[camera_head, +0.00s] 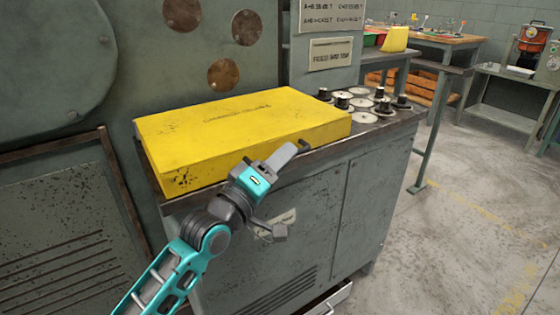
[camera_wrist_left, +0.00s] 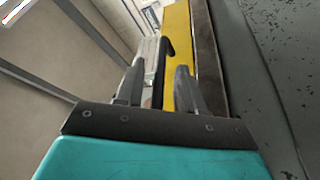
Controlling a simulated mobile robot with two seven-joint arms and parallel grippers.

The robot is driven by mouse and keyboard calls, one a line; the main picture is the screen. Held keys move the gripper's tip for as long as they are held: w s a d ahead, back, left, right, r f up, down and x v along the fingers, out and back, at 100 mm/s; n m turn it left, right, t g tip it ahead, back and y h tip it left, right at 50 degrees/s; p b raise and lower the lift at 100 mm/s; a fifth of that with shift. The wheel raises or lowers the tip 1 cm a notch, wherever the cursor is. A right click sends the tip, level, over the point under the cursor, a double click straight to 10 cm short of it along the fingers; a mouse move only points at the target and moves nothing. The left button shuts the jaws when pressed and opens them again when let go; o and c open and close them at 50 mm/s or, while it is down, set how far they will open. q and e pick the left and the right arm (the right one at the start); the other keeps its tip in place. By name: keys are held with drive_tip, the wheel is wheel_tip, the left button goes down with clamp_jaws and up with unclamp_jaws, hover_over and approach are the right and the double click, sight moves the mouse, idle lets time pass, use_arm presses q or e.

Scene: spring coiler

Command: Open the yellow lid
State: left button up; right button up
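The yellow lid (camera_head: 240,125) lies shut on top of the grey machine cabinet, worn at its near left corner. A small dark handle (camera_head: 304,146) sticks out from its front edge near the right end. My left gripper (camera_head: 288,190) is in front of the lid's front side, with its fingers spread apart. In the left wrist view, the open gripper (camera_wrist_left: 158,80) faces the dark handle (camera_wrist_left: 168,48), which shows between and beyond the fingertips. The yellow lid (camera_wrist_left: 178,25) runs behind it. I cannot tell whether a finger touches the handle. My right gripper is not in view.
Several round metal discs and dark knobs (camera_head: 365,103) stand on the cabinet top right of the lid. The cabinet front (camera_head: 340,215) lies below the lid. A workbench (camera_head: 440,40) with a yellow bin stands behind at right. The floor (camera_head: 440,240) at right is clear.

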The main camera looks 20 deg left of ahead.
use_arm(q)
drive_tip(key=shift+c, duration=0.4)
clamp_jaws()
drive_tip(key=shift+r, duration=0.1)
